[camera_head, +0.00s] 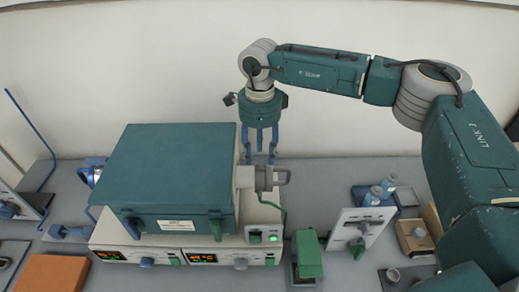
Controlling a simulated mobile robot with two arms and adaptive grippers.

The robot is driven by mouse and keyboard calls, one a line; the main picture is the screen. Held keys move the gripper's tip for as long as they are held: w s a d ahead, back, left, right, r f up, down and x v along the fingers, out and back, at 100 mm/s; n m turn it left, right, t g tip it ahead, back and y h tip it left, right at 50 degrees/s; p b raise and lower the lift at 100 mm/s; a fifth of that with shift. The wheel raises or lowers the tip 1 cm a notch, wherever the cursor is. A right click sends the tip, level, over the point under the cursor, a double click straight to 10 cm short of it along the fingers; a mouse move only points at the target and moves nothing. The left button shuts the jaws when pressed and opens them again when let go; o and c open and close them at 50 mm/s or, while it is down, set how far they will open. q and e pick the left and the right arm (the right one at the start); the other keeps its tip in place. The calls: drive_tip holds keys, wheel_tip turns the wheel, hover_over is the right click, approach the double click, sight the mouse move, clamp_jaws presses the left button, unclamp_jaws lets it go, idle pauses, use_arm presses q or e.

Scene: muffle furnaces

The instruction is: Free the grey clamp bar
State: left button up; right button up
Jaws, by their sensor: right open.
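A green-lidded muffle furnace (175,170) stands on a cream base with two lit displays. At its right side is a grey clamp bar (280,176), a small bar with a bent end, next to a pale block (245,178). My right gripper (259,160) points down just above and behind the clamp bar. Whether a fingertip touches the bar I cannot tell. How the bar is fastened is too small to see. My left gripper is not in view.
A green device (307,255) stands in front right of the furnace. A pale panel unit (360,228), blue-capped bottles (380,190) and a cardboard box (414,236) are farther right. An orange-brown block (54,274) lies front left. The bench behind the green device is fairly clear.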

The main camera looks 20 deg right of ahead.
drive_tip(key=shift+f, duration=0.7)
drive_tip(key=shift+s, duration=0.1)
drive_tip(key=shift+c, duration=1.3)
clamp_jaws()
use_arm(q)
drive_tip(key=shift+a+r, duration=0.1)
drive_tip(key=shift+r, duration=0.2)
